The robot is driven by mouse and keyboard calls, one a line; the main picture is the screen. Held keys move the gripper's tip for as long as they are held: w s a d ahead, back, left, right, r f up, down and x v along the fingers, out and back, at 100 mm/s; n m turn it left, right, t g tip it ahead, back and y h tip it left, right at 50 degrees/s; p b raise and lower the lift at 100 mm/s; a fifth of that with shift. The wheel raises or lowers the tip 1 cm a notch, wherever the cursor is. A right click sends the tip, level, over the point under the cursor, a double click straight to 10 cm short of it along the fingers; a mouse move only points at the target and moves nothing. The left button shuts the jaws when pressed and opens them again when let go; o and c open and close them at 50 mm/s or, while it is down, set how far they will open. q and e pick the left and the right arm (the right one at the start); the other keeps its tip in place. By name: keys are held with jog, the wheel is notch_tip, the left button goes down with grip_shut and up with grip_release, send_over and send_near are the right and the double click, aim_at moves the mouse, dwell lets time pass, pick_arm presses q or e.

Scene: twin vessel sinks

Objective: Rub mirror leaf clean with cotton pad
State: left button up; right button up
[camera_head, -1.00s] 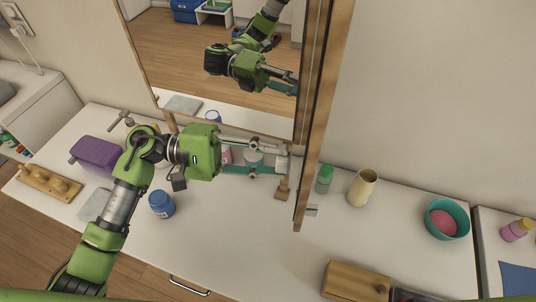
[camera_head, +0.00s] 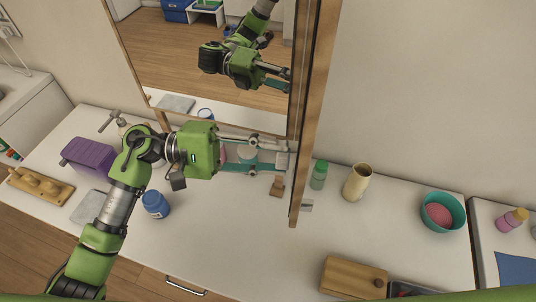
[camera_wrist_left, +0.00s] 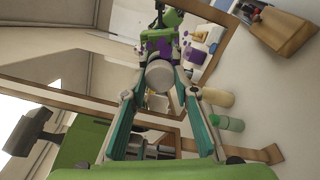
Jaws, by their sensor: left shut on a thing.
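My left gripper (camera_head: 284,158) reaches right from the left arm, its fingertips close against the wood-framed mirror leaf (camera_head: 312,120), seen nearly edge-on. It is shut on a pale round piece, apparently the cotton pad (camera_head: 281,160), mostly hidden by the fingers in the head view. In the left wrist view a pale grey disc-like pad (camera_wrist_left: 160,75) sits between the fingertips (camera_wrist_left: 160,92). Beyond it, the mirror surface reflects my green and purple body. Contact between pad and glass cannot be told. Any dirt is too small to see. My right gripper is not in view.
A fixed mirror (camera_head: 195,55) stands left of the leaf. On the counter (camera_head: 235,235) are a blue jar (camera_head: 155,204), purple box (camera_head: 90,158), green-capped bottle (camera_head: 319,175), beige vase (camera_head: 357,182), teal bowl (camera_head: 442,212) and wooden box (camera_head: 354,277). The counter's front middle is clear.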

pick_arm(q)
jog(key=shift+s+d+b, duration=0.1)
jog(key=shift+d+b, duration=0.2)
jog(key=shift+d, duration=0.2)
